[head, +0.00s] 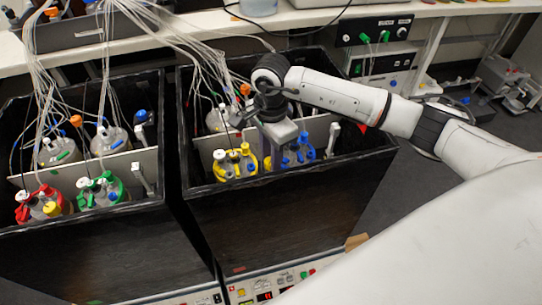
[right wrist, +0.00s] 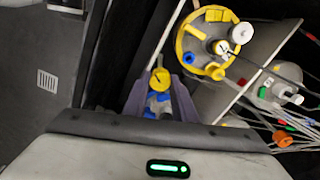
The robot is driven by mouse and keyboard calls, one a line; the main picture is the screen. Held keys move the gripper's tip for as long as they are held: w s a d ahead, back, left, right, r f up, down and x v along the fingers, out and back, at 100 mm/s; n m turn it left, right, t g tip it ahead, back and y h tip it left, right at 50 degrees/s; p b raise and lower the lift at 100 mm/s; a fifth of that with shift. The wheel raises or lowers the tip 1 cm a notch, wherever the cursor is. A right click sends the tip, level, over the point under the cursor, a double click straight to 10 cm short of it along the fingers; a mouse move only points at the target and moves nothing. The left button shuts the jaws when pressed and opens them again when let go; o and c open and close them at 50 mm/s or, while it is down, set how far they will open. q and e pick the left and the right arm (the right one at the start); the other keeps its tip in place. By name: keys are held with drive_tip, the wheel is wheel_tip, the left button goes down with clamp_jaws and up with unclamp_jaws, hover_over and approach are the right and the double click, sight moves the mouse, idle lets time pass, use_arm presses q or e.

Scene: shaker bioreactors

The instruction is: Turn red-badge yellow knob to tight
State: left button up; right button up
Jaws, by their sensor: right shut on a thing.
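My right gripper (head: 280,150) reaches down into the right black box, between the yellow-ringed vessel (head: 235,163) and the blue-topped vessel (head: 300,151). In the right wrist view, its grey-purple fingers (right wrist: 158,92) are closed about a yellow knob (right wrist: 160,78) with a dark line on top. Blue and white parts (right wrist: 157,104) show by the knob. No red badge shows on it. In the head view, the fingers hide this knob. Another yellow knob (head: 52,209) is on the red-ringed vessel (head: 38,203) in the left box. My left gripper is not in view.
The right box (head: 280,180) and left box (head: 80,222) have raised walls and inner dividers. Many thin tubes (head: 205,55) hang over the vessels. A green-ringed vessel (head: 101,190) stands beside the red one. A control panel (head: 270,288) lies in front.

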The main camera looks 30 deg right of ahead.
drive_tip(key=shift+m, duration=0.5)
drive_tip(key=shift+m+b, duration=0.4)
drive_tip(key=shift+m, duration=0.8)
drive_tip(key=m, duration=0.4)
drive_tip(key=shift+r+m+b, duration=0.1)
drive_tip(key=shift+m+b, duration=0.2)
drive_tip(key=m, duration=0.5)
drive_tip(key=shift+m, duration=2.1)
drive_tip(key=o, duration=1)
drive_tip(key=shift+o, duration=0.2)
